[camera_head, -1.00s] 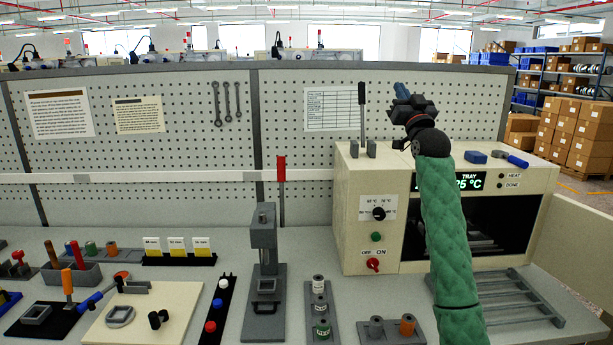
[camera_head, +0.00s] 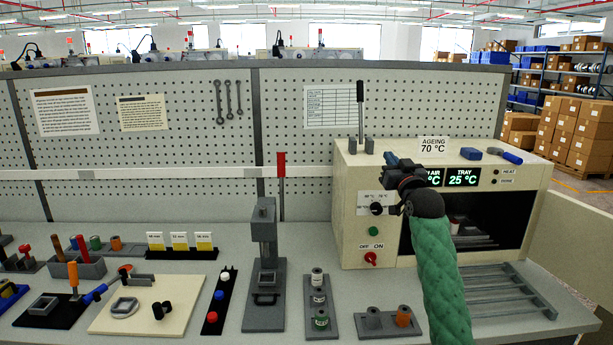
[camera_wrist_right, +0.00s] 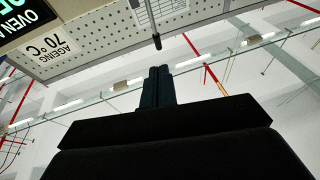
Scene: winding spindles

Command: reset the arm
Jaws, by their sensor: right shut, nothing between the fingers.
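My right gripper (camera_head: 391,161) is in front of the upper front of the cream ageing oven (camera_head: 352,215), with its green-sleeved arm rising from the bottom of the head view. Its dark fingers are shut and empty, pointing up and to the left; they also show together in the right wrist view (camera_wrist_right: 160,85). The gripper partly covers the oven's left display and stands near the selector knob (camera_head: 376,208). I cannot tell from the head view whether it touches the oven. My left gripper is not in view.
An upright black-handled lever (camera_head: 360,105) stands on the oven's left top. A grey press (camera_head: 264,240), a spindle rack (camera_head: 319,300) and a block with an orange spool (camera_head: 403,316) stand on the bench. A slatted rack (camera_head: 505,292) lies before the oven.

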